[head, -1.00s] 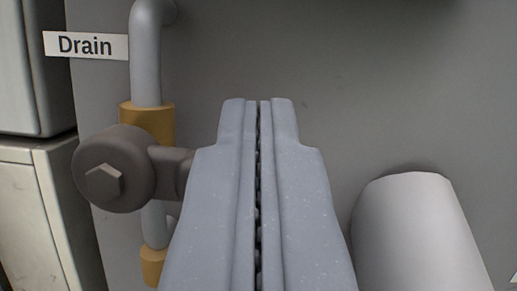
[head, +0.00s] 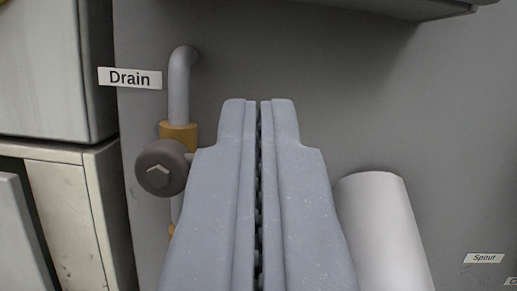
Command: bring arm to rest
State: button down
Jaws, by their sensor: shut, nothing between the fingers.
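My gripper (head: 259,103) is in the middle of the head view, its two grey fingers pressed together with only a thin dark seam between them. It holds nothing. It points at a grey machine wall (head: 330,110). My own arm is otherwise out of view.
Left of my gripper is a drain pipe (head: 179,88) with a brass fitting (head: 178,136), a dark round valve knob (head: 158,168) and a "Drain" label (head: 130,78). A pale cylinder (head: 385,230) juts out at right, near a "Spout" label (head: 484,258). Cabinets (head: 60,70) stand at far left.

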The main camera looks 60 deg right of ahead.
jog(key=v, duration=0.5)
jog(key=w+a+r+t+y, duration=0.2)
jog(key=w+a+r+y, duration=0.3)
jog(key=r, duration=0.6)
jog(key=w+r+t+y, duration=0.1)
jog(key=w+r+y, duration=0.2)
jog(key=w+r, duration=0.55)
jog(key=s+a+r+n+t+y, duration=0.1)
jog(key=s+a+r+n+y, duration=0.2)
jog(key=r, duration=1)
jog(key=s+r+n+t+y, duration=0.15)
jog(key=r+y, duration=0.35)
jog(key=r, duration=0.7)
jog(key=s+d+r+n+g+y, duration=0.2)
jog(key=s+r+n+y, duration=0.15)
jog(key=s+r, duration=1.25)
jog(key=s+d+r+g+h, duration=0.1)
jog(key=s+d+r, duration=0.1)
jog(key=s, duration=0.8)
jog(key=s+d+r+g+h, duration=0.1)
jog(key=s+d+r, duration=0.2)
jog(key=s, duration=0.7)
jog(key=shift+s+d+r+n, duration=0.25)
jog(key=shift+d+n, duration=0.15)
jog(key=shift+d, duration=0.5)
